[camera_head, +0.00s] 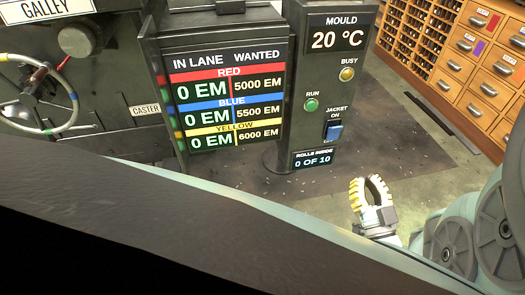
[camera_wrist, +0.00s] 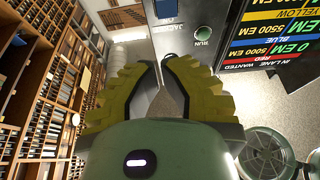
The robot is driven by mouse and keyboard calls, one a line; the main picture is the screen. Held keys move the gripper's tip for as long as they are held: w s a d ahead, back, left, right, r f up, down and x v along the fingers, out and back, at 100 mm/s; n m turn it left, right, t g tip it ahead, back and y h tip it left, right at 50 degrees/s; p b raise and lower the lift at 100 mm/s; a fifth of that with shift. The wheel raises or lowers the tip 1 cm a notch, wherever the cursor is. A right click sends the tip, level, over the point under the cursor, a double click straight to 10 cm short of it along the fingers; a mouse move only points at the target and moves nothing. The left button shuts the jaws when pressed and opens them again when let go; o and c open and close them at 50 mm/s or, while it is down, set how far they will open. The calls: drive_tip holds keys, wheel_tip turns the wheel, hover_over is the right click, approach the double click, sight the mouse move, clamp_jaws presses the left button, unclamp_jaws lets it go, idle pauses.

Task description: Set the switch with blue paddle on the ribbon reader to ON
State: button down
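A switch with a blue paddle (camera_head: 334,131) is on the front of the dark grey post under the MOULD display. The label above it reads JACKET ON. In the wrist view the blue paddle (camera_wrist: 166,8) shows upside down at the top edge, partly cut off. I see no label reading ribbon reader. My gripper (camera_head: 368,182) has yellow padded fingers and is below and to the right of the switch, apart from it. In the wrist view my gripper (camera_wrist: 162,62) has a gap between its fingertips and holds nothing.
A green RUN button (camera_head: 311,105) and an amber BUSY lamp (camera_head: 347,74) are on the same post. A lane display (camera_head: 226,90) stands to its left, beside a machine with a handwheel (camera_head: 34,95). Wooden drawers (camera_head: 470,70) stand at right. Floor between is clear.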

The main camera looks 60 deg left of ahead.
drive_tip(key=shift+s+a+f, duration=0.1)
drive_tip(key=shift+f, duration=0.65)
approach(341, 128)
drive_tip(key=x, duration=0.8)
drive_tip(key=shift+a+f+b, duration=0.1)
drive_tip(key=shift+b, duration=0.25)
